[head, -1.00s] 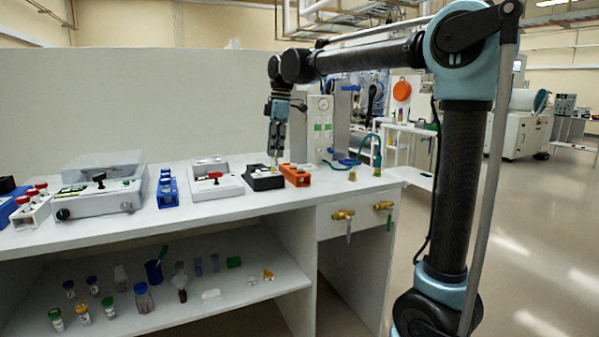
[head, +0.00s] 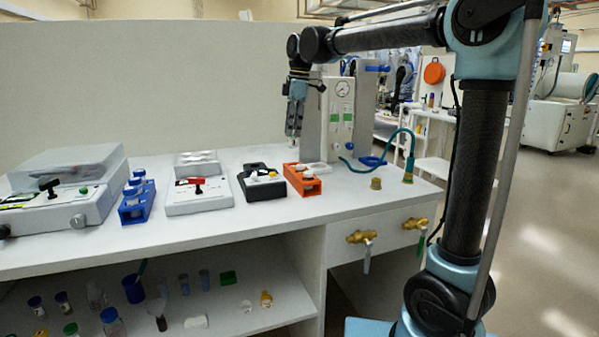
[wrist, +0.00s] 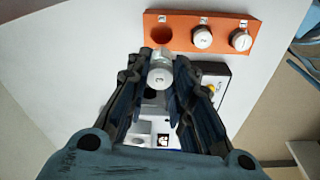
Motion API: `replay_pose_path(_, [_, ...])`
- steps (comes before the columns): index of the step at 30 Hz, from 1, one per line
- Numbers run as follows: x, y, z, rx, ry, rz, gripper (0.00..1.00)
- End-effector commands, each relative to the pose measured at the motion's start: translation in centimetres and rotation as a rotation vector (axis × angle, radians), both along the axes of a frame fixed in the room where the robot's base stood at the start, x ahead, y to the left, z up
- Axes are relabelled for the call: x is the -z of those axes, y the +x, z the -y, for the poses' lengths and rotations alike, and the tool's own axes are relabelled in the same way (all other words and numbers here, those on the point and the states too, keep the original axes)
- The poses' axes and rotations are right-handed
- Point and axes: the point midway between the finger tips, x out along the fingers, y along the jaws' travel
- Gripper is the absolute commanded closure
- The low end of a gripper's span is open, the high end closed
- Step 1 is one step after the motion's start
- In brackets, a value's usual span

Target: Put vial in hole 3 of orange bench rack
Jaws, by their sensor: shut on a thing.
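The orange bench rack (head: 302,182) stands near the right end of the bench. In the wrist view the orange rack (wrist: 182,22) lies at the top. Its left hole (wrist: 162,34) is empty and dark, and its middle and right holes hold white-capped vials (wrist: 202,37). I cannot read the hole labels surely. My gripper (wrist: 160,88) is shut on a vial (wrist: 159,76) with a pale, marked cap, just below the empty hole in that picture and apart from the rack. In the head view my gripper (head: 294,137) hangs above the bench, near the rack; the vial is too small to make out.
A black block device (head: 262,183) stands just left of the rack.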

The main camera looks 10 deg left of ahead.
Motion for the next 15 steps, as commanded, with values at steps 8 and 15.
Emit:
replay_pose_path(8, [4.0,0.5,0.7,0.011,0.0,0.0,1.0])
replay_pose_path(15, [5.9,0.6,0.9,0.014,0.0,0.0,1.0])
